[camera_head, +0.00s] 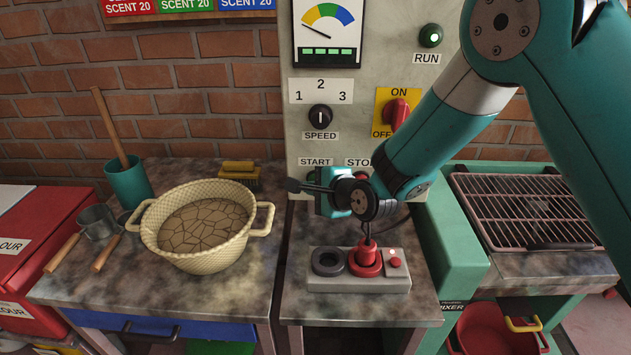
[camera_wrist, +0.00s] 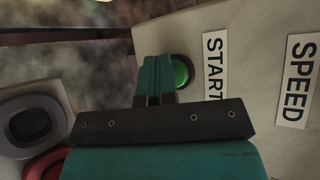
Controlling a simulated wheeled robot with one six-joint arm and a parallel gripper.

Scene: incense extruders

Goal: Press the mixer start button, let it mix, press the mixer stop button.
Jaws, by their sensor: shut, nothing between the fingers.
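The green start button (camera_wrist: 182,70) shows in the wrist view beside the START label (camera_wrist: 214,68). My gripper (camera_wrist: 155,64) is shut and empty. Its teal fingertips overlap the left edge of the button in the wrist view; I cannot tell whether they touch it. In the head view my gripper (camera_head: 322,178) is at the control panel (camera_head: 365,95), just below the START label, and hides the start button. The green RUN lamp (camera_head: 431,36) has a bright spot.
Below my wrist is a grey block (camera_head: 350,284) with a dark ring, a red knob and a small red button. The speed knob (camera_head: 320,117) and red ON/OFF switch (camera_head: 396,114) are above. A cream basket (camera_head: 205,258) stands left, a grill rack (camera_head: 500,220) right.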

